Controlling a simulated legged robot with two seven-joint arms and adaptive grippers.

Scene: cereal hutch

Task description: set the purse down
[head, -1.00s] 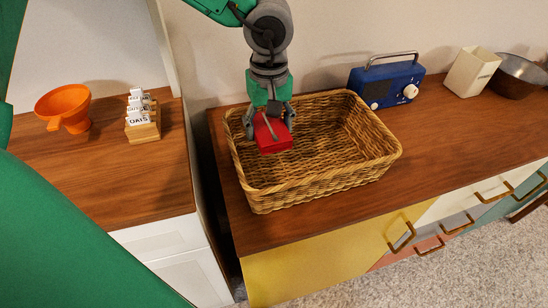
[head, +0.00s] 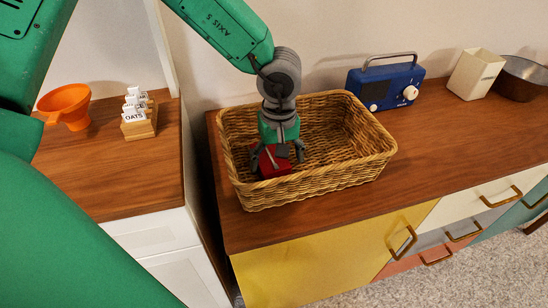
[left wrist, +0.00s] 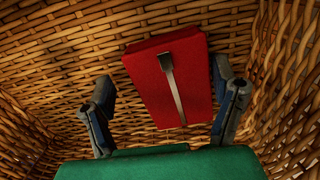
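The red purse (head: 272,164), with a metal strip across its face, is in the left part of the wicker basket (head: 310,184). In the left wrist view the purse (left wrist: 160,82) lies against the woven basket surface. My left gripper (head: 279,163) is down inside the basket, over the purse. Its fingers (left wrist: 165,112) are spread on either side of the purse, with a clear gap at the left finger and the right finger close beside the purse. The purse's underside is hidden. My right gripper is not in view.
A blue radio (head: 386,86), a cream container (head: 476,74) and a metal bowl (head: 522,80) stand behind and right of the basket. An orange funnel (head: 66,104) and a wooden card holder (head: 140,124) sit on the left counter. The basket's right half is empty.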

